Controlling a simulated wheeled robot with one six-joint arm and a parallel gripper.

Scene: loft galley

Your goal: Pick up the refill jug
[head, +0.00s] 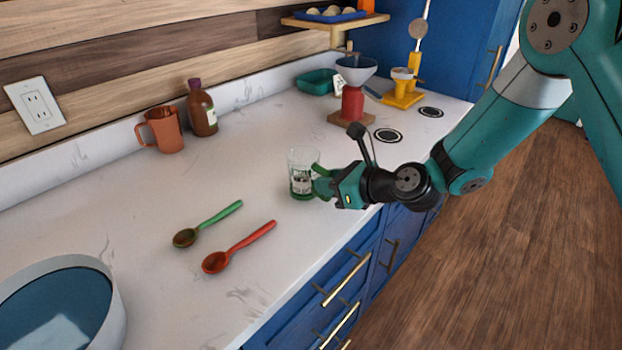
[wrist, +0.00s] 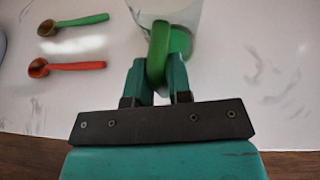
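A clear jug (head: 301,168) with a dark label and a green handle is near the counter's front edge in the head view. I take it to be the refill jug; it looks upright, with its base at the counter top. My gripper (head: 328,183) reaches it from the right, at the handle side. In the wrist view the green handle (wrist: 158,50) lies between the two teal fingers of my gripper (wrist: 157,78), which look closed against it on both sides. The jug's clear body (wrist: 180,10) is partly cut off at the top there.
A green spoon (head: 207,224) and a red spoon (head: 239,247) lie to the left. A terracotta pitcher (head: 162,130) and a brown bottle (head: 202,110) stand near the wall. A funnel stand (head: 353,100) is behind the jug. A large bowl (head: 114,300) is at lower left.

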